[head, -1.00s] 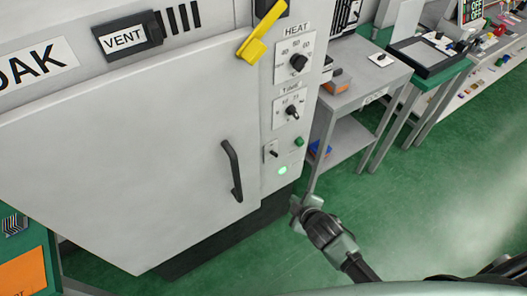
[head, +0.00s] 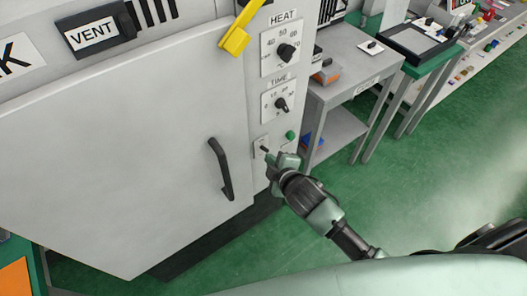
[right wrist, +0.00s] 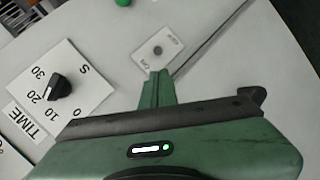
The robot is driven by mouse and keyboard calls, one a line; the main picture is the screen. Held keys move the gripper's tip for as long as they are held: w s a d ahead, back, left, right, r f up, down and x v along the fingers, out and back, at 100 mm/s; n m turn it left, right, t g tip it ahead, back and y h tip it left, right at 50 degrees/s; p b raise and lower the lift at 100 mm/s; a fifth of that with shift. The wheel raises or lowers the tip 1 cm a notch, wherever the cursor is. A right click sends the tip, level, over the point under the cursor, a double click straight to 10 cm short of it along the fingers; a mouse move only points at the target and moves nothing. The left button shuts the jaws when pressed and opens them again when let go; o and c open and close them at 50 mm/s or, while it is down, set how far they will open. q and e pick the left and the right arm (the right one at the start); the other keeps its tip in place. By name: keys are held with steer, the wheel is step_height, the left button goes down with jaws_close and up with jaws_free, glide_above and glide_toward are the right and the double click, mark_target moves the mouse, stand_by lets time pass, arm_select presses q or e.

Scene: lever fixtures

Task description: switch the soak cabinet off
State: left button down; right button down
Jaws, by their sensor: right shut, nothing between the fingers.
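The soak cabinet (head: 120,140) is a large pale grey box filling the left of the head view. A small toggle switch (head: 264,149) sits on a plate low on its right-hand control strip. The right wrist view shows the switch plate (right wrist: 158,49) with small lettering at both ends; which way the toggle leans I cannot tell. My right gripper (head: 271,161) is shut and empty, its tips just below the switch in the head view. In the wrist view its tips (right wrist: 157,75) are at the plate's edge; contact is unclear. My left gripper is not in view.
Above the switch are a green button (head: 290,135), the TIME knob (head: 281,104), the HEAT knob (head: 286,52) and a yellow lever (head: 239,30). A black door handle (head: 221,168) stands out to the left. A grey side table (head: 350,75) stands right; the green floor is open.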

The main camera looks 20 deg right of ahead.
mark_target(264, 149)
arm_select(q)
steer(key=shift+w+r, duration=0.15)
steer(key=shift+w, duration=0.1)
arm_select(e)
steer(key=x, duration=0.7)
